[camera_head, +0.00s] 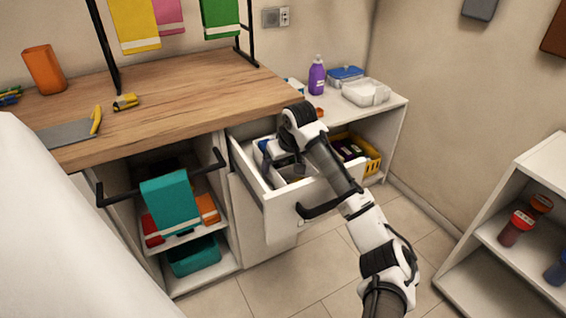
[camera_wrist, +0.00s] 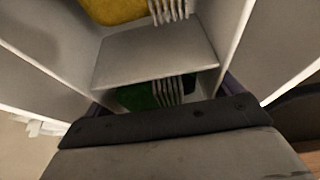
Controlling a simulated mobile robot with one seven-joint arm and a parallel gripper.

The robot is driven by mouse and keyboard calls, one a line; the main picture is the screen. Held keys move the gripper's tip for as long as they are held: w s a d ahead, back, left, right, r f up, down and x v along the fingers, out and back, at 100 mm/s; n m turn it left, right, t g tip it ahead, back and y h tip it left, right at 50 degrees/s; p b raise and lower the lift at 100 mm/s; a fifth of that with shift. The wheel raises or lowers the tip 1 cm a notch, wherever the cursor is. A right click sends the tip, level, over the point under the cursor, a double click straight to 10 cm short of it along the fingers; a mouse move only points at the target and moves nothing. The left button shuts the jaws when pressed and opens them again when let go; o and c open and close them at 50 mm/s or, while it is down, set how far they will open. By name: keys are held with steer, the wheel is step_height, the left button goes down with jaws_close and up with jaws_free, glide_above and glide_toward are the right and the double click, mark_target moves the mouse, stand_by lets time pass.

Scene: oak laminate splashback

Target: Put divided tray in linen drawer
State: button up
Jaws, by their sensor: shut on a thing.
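The linen drawer (camera_head: 283,212) is pulled open below the counter in the head view, with a white front and a dark handle. My gripper (camera_head: 285,166) reaches down into it, and my wrist hides much of the inside. In the wrist view the ribbed fingers of my gripper (camera_wrist: 169,52) lie on either side of a pale grey wall, which looks like the divider of the divided tray (camera_wrist: 135,58). The gripper is shut on it. Yellow and green surfaces show on either side of this wall. Whether the tray rests on the drawer bottom cannot be seen.
A wooden counter (camera_head: 170,95) stands left of the drawer. An open cabinet below it holds a teal cloth (camera_head: 168,200) on its handle. A purple bottle (camera_head: 317,75) and a clear container (camera_head: 366,92) stand behind the drawer. A yellow basket (camera_head: 372,160) sits right of it.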

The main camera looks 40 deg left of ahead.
steer(key=shift+f, duration=0.6)
steer(key=o, duration=0.8)
steer(key=v, duration=1.3)
steer(key=shift+s+d+r+b, duration=0.1)
steer(key=shift+d+r+b, duration=0.15)
steer(key=shift+r+b, duration=0.1)
